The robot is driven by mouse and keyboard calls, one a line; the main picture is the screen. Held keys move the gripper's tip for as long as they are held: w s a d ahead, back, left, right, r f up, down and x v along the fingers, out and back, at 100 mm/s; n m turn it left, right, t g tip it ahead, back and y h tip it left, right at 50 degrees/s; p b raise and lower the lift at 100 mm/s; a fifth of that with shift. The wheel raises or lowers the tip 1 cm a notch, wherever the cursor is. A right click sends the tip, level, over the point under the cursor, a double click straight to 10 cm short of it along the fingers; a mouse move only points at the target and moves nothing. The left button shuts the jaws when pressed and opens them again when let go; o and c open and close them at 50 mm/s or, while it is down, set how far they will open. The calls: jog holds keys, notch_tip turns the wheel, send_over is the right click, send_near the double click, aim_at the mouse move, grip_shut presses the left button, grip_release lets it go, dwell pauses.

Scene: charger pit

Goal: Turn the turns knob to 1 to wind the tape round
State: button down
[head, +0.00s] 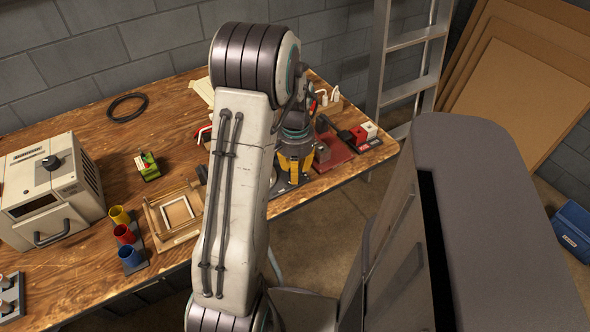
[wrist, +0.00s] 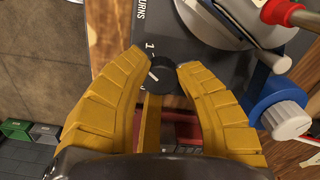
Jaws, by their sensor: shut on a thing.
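The turns knob (wrist: 160,82) is a small round black knob with a white pointer line, in the wrist view. It sits on a dark grey panel (wrist: 185,38) lettered TURNS, with a 1 printed just above the knob. The pointer line lies slantwise; I cannot tell exactly which mark it meets. My gripper (wrist: 162,66) has its two yellow fingers shut on the knob, one on each side. In the head view, my gripper (head: 296,163) is at the right part of the bench, partly hidden by my arm; the knob is hidden there. I cannot make out the tape.
On the wooden bench (head: 110,135) stand a beige box (head: 45,190), coloured cups (head: 124,233), a wooden frame (head: 178,213) and a black ring (head: 127,107). A ladder (head: 412,70) stands behind.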

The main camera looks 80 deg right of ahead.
jog(key=m, duration=0.6)
jog(key=shift+s+d, duration=0.1)
jog(key=shift+m, duration=0.4)
dwell(0.3)
jog(key=c, duration=0.9)
grip_release()
jog(key=shift+o, duration=0.2)
notch_tip(320, 180, up, 12)
dwell(0.5)
